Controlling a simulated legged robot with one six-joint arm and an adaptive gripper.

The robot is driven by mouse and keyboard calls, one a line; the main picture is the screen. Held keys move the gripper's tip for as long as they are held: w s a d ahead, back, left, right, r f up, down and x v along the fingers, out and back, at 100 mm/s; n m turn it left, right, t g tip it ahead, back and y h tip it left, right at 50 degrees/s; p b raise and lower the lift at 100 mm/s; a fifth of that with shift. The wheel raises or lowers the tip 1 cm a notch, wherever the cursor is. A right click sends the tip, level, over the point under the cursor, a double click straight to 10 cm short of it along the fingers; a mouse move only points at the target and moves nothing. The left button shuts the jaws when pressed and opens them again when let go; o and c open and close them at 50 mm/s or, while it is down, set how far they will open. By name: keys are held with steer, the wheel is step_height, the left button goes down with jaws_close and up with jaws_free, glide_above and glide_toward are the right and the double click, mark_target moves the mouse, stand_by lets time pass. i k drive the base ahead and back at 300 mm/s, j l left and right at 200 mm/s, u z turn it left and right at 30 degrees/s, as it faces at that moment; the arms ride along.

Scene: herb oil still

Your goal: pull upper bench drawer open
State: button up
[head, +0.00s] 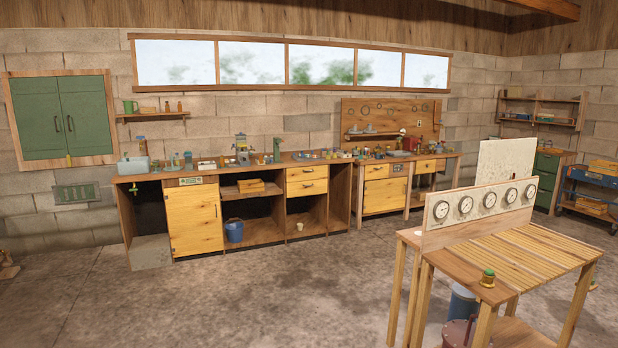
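The long wooden workbench (345,163) stands against the far block wall. Two light yellow wood drawers sit one above the other right of its middle. The upper drawer (307,173) looks shut, flush with the front, with a small dark handle. The lower drawer (307,188) is shut directly beneath it. A second bench to the right also has a drawer (377,172) at its top, which looks shut. My gripper is not in view.
A slatted wooden table (530,258) with a panel of several gauges (466,205) stands at the near right. A blue bucket (234,231) sits in the bench's open bay. The concrete floor (290,285) before the long bench is clear.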

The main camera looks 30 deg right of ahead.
mark_target(297, 174)
steer(key=i+l+z, duration=0.35)
steer(key=i, duration=0.35)
steer(key=i+l+z, duration=0.3)
steer(key=i, duration=0.45)
steer(key=i+z, duration=0.35)
steer(key=i, duration=3.5)
steer(key=i+l+u, duration=0.1)
steer(key=i, duration=0.7)
steer(key=i+l+u, duration=0.15)
steer(key=i, duration=0.6)
steer(key=i+l+u, duration=0.15)
steer(key=i+u, duration=0.15)
steer(key=i, duration=0.15)
steer(key=i+l+u, duration=0.3)
steer(key=i, duration=0.15)
